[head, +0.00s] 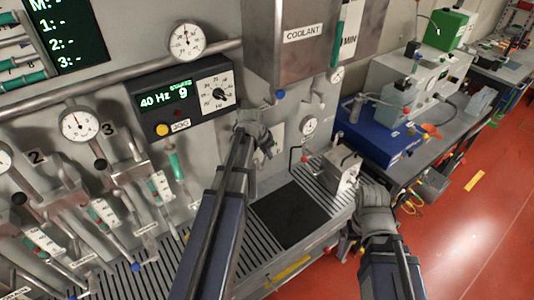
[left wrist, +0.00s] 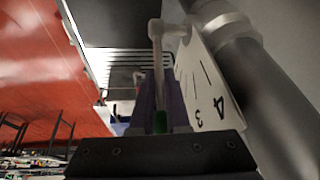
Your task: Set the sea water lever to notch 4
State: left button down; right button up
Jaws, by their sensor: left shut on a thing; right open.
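In the left wrist view, my left gripper (left wrist: 160,105) is shut on a pale lever (left wrist: 158,58) with a green end between its fingers. A white scale plate (left wrist: 205,80) stands right beside the lever, with the digits 3 and 4 readable. Which mark the lever lines up with cannot be told. In the head view, my left gripper (head: 262,140) is at the grey wall panel below the coolant box, and it hides the lever. No sea water label is readable. My right gripper (head: 374,197) is open and empty, near the grate's right end.
The coolant box (head: 303,38) hangs above my left gripper. A display unit (head: 182,95) is to its left. A grate (head: 320,223) with a black mat (head: 292,215) lies below. A metal box (head: 341,168) and blue device (head: 372,135) stand to the right.

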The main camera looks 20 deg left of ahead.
aim_at(260, 167)
dwell(0.4)
pick_arm(q)
jog(key=shift+s+a+f+t+b, duration=0.1)
jog(key=shift+s+a+t+b, duration=0.1)
jog(key=shift+s+t+b, duration=0.3)
jog(key=shift+s+a+t+h+b, duration=0.25)
jog(key=shift+s+t+h+b, duration=0.4)
jog(key=shift+b, duration=0.3)
jog(key=shift+s+a+t+h+b, duration=0.2)
jog(key=shift+t+h+b, duration=0.15)
jog(key=shift+t+b, duration=0.3)
jog(key=shift+r, duration=0.35)
jog(key=shift+w, duration=0.1)
jog(key=c, duration=0.9)
grip_release()
jog(key=shift+a, duration=0.1)
jog(key=shift+r, duration=0.1)
